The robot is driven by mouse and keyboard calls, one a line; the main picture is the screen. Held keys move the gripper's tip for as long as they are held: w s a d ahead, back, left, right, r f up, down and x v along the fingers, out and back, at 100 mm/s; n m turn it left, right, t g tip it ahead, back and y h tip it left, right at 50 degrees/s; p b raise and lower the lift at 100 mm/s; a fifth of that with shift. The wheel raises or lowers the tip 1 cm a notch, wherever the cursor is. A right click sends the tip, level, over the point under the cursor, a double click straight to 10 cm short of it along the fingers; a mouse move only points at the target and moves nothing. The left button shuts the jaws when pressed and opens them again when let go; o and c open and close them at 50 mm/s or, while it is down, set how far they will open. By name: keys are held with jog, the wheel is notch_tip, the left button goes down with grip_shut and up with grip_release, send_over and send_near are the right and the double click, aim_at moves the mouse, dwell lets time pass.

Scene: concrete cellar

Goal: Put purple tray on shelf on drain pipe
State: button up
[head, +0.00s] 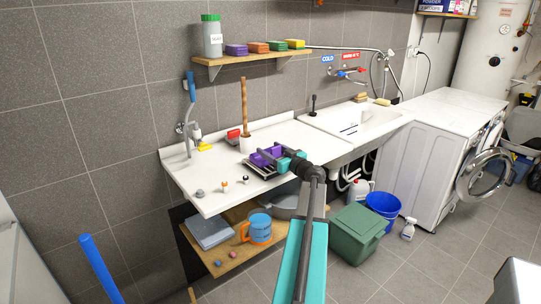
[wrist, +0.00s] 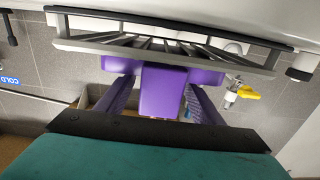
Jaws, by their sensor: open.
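A small purple block-like piece (head: 236,49), perhaps the tray, lies on the wooden wall shelf (head: 222,61), left of orange, green and yellow ones. My gripper (head: 264,157) is open, low over the counter beside a dark rack (head: 262,172). In the wrist view, a purple body (wrist: 165,90) shows between the purple fingers of my gripper (wrist: 160,98), against the slatted rack (wrist: 170,45). I cannot tell whether it is a separate object or touches the fingers. White drain pipe (head: 345,183) shows under the sink, partly hidden.
A white bottle with green lid (head: 212,38) stands on the shelf's left end. A green bin (head: 356,232) and blue bucket (head: 382,206) stand below.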

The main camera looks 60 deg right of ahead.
jog(key=shift+w+d, duration=0.1)
jog(key=shift+w, duration=0.35)
jog(key=c, duration=1.3)
jog(key=shift+o, duration=0.2)
jog(key=shift+r, duration=0.1)
jog(key=shift+r+b, duration=0.55)
jog(key=shift+r, duration=0.8)
jog(key=shift+s+d+r, duration=0.1)
jog(key=shift+s+r, duration=0.1)
jog(key=shift+r, duration=0.15)
jog(key=s+d+r+b, duration=0.1)
jog(key=s+d+b, duration=0.2)
jog(key=s, duration=1.2)
jog(key=shift+d+r+b, duration=0.2)
jog(key=shift+d+b, duration=0.15)
jog(key=shift+d, duration=0.15)
